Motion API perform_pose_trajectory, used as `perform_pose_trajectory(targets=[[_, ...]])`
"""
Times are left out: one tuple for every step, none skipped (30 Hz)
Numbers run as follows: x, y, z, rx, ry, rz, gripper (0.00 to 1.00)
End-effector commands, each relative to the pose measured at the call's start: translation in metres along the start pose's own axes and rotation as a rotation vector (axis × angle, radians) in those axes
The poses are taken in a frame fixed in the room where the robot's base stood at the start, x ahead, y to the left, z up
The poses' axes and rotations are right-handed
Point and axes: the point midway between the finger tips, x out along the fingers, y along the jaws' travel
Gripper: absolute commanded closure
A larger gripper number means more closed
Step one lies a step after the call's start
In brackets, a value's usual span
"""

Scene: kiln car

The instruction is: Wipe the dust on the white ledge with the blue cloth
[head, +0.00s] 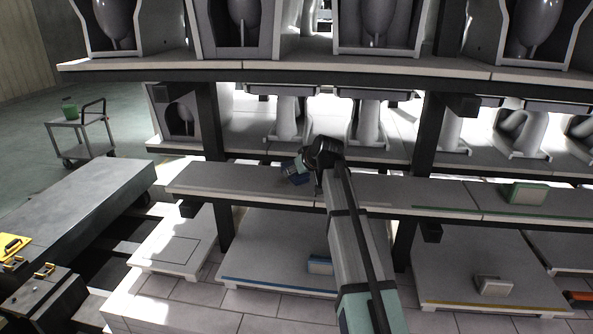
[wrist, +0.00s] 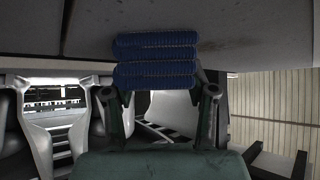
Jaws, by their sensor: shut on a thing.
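The blue cloth (wrist: 155,60) is a ribbed, folded pad in the wrist view, held between the two fingers of my gripper (wrist: 158,100). My gripper is shut on it. In the head view my gripper (head: 297,170) is at the middle shelf level, with a small dark blue bit of the cloth (head: 298,180) showing below it. The ledge (head: 225,179) runs under and beside my gripper, with a grey-looking top and a pale front edge. In the wrist view the ledge (wrist: 265,25) fills the top, with dark dust specks (wrist: 215,45) right of the cloth. I cannot tell whether the cloth touches it.
Grey ceramic pieces (head: 368,122) stand on shelves behind and above. Dark posts (head: 213,120) hold up the shelves. A green block (head: 525,192) sits on the ledge level at right. The ledge left of my gripper is clear.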

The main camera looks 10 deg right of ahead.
Motion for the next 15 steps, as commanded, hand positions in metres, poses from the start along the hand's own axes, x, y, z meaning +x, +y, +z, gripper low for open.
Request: perform_pose_trajectory(targets=[[0.001, 0.0, 0.001, 0.0, -0.001, -0.001, 0.91], [0.0, 0.0, 0.001, 0.0, -0.001, -0.001, 0.91], [0.0, 0.0, 0.001, 0.0, -0.001, -0.001, 0.91], [0.0, -0.001, 0.001, 0.0, -0.001, -0.001, 0.91], [-0.001, -0.001, 0.001, 0.0, -0.001, -0.001, 0.91], [-0.001, -0.002, 0.002, 0.0, -0.001, -0.001, 0.91], [-0.002, -0.003, 0.003, 0.0, -0.001, -0.001, 0.91], [-0.003, -0.004, 0.004, -0.001, -0.001, -0.001, 0.91], [-0.005, -0.006, 0.005, -0.001, -0.001, -0.001, 0.91], [-0.006, -0.008, 0.006, -0.001, -0.001, -0.001, 0.91], [-0.008, -0.009, 0.008, -0.001, -0.001, -0.001, 0.91], [-0.01, -0.011, 0.01, -0.001, -0.001, -0.001, 0.91], [-0.011, -0.013, 0.011, -0.001, -0.001, -0.001, 0.91], [-0.013, -0.015, 0.012, -0.001, -0.001, -0.001, 0.91], [-0.015, -0.017, 0.014, -0.001, -0.001, -0.001, 0.91]])
